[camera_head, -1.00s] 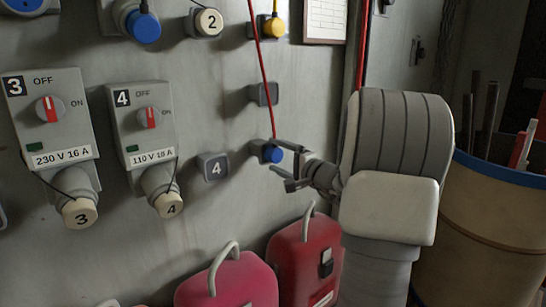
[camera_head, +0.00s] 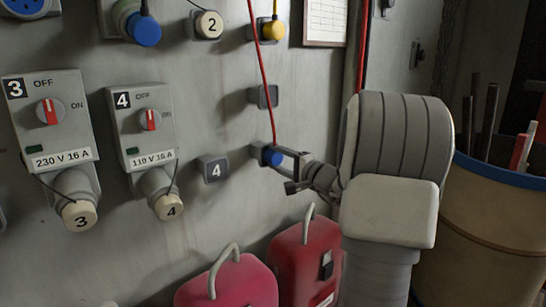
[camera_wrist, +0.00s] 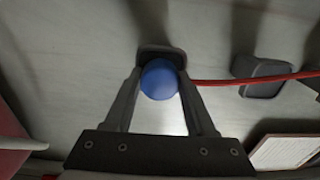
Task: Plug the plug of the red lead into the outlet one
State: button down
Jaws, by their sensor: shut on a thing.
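The red lead (camera_head: 262,70) hangs down the wall to its blue plug (camera_head: 272,158), which sits at a dark wall holder (camera_head: 257,150) right of the holder marked 4. My gripper (camera_head: 283,170) is at this plug. In the wrist view my gripper (camera_wrist: 160,90) has its two fingers on either side of the blue round plug (camera_wrist: 160,78), shut on it. The red lead (camera_wrist: 240,80) runs off to the right there. The plug's front end is hidden against the holder. A blue outlet (camera_head: 28,6) is cut off at the top left; its number is not visible.
Switch boxes 3 (camera_head: 50,120) and 4 (camera_head: 145,125) with capped outlets are on the left. A yellow plug (camera_head: 273,30) and an empty holder (camera_head: 264,96) are above my gripper. Red cases (camera_head: 300,255) stand below. A bin (camera_head: 490,220) stands at the right.

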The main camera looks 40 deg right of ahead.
aim_at(278, 159)
jog(key=shift+s, duration=0.1)
jog(key=shift+s+d+b, duration=0.15)
jog(key=shift+s+b, duration=0.65)
jog(key=shift+s, duration=0.65)
jog(key=shift+s+d+b, duration=0.1)
jog(key=shift+s+b, duration=0.65)
jog(key=shift+s, duration=0.7)
